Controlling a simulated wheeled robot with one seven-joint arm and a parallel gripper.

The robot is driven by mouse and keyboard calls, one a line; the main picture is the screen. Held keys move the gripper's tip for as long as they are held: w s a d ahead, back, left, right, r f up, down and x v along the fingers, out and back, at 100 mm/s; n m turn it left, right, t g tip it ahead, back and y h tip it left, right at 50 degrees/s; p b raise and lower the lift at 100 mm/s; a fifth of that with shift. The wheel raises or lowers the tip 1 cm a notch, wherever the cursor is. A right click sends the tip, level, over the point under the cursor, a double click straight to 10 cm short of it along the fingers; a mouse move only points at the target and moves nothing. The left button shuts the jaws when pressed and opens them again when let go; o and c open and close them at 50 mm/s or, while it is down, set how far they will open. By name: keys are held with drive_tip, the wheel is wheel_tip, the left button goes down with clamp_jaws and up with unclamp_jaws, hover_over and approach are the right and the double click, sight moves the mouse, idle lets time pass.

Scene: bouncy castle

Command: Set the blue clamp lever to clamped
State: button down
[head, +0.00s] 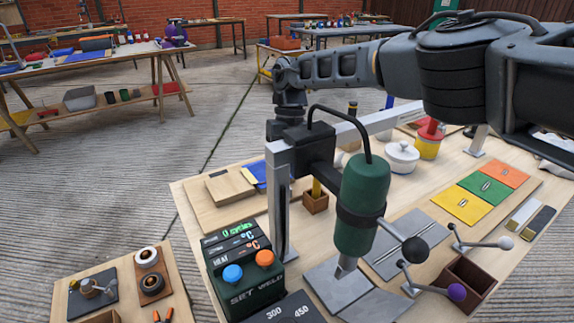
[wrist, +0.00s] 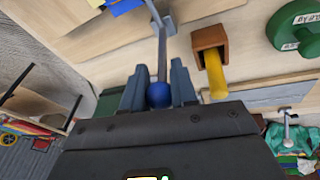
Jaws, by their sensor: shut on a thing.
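In the wrist view, the blue clamp lever shows as a round blue knob (wrist: 159,95) on a grey metal rod that runs up the picture to a metal bracket (wrist: 160,24). My gripper (wrist: 159,88) is shut on the blue knob, with one grey finger on each side. In the head view my wrist (head: 290,98) comes down behind the welding machine's post. My fingers and the blue lever are hidden there. I cannot tell from these frames whether the lever is clamped.
The green welding head (head: 362,205) and its post (head: 278,205) stand close in front of my wrist. A small brown box (wrist: 209,37) with a yellow handle is right of my fingers. Levers with black (head: 415,250), white (head: 505,243) and purple (head: 456,292) knobs are at the front right.

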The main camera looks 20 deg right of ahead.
drive_tip(key=shift+w+a+r, duration=0.1)
drive_tip(key=shift+a+r, duration=0.05)
drive_tip(key=shift+r, duration=0.1)
idle(0.4)
drive_tip(key=c, duration=1.3)
unclamp_jaws()
drive_tip(key=shift+o, duration=0.7)
drive_tip(key=shift+f, duration=0.1)
drive_tip(key=v, duration=0.7)
drive_tip(key=shift+r, duration=0.4)
